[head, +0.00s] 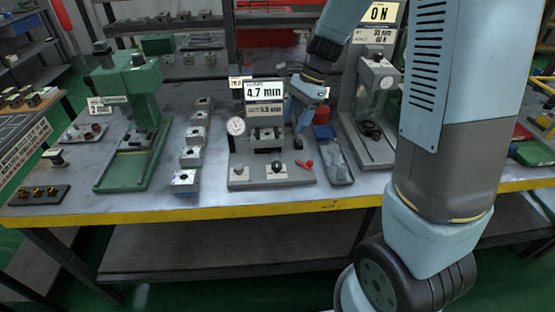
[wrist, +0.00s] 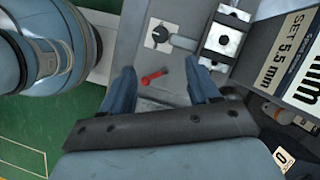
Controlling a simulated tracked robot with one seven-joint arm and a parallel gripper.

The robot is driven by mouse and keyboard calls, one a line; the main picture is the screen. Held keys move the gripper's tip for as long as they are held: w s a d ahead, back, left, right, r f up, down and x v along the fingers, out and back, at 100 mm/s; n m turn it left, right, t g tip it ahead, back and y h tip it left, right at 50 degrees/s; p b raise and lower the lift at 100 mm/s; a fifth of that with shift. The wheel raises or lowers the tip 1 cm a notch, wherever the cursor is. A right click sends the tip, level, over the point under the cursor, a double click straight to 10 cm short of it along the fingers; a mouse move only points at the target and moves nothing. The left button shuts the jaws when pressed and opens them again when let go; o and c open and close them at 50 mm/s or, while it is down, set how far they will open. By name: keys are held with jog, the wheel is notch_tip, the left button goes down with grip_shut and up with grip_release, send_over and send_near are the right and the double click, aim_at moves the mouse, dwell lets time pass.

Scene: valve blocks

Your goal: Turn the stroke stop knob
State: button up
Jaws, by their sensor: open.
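The station in the middle of the bench has a grey base (head: 256,178) and a sign (head: 263,91) reading 4.7 mm. A black knob (head: 277,167), which looks like the stroke stop knob, sits at the base's front. In the wrist view the black knob (wrist: 160,34) has a white mark and a grey rod beside it. A red lever (head: 304,164) lies right of the knob; it also shows in the wrist view (wrist: 154,76). My gripper (head: 299,112) is above the station, open and empty. In the wrist view its fingers (wrist: 162,76) straddle the red lever in the picture, apart from the knob.
A dial gauge (head: 236,126) stands at the station's left. A sign in the wrist view (wrist: 291,60) reads SET 5.5 mm. A green press (head: 130,115) and a row of metal blocks (head: 193,155) stand left. A grey press (head: 372,100) and grey tray (head: 338,165) stand right.

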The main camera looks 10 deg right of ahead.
aim_at(276, 164)
jog(key=x, duration=1.4)
jog(key=shift+a, duration=0.1)
jog(key=c, duration=1)
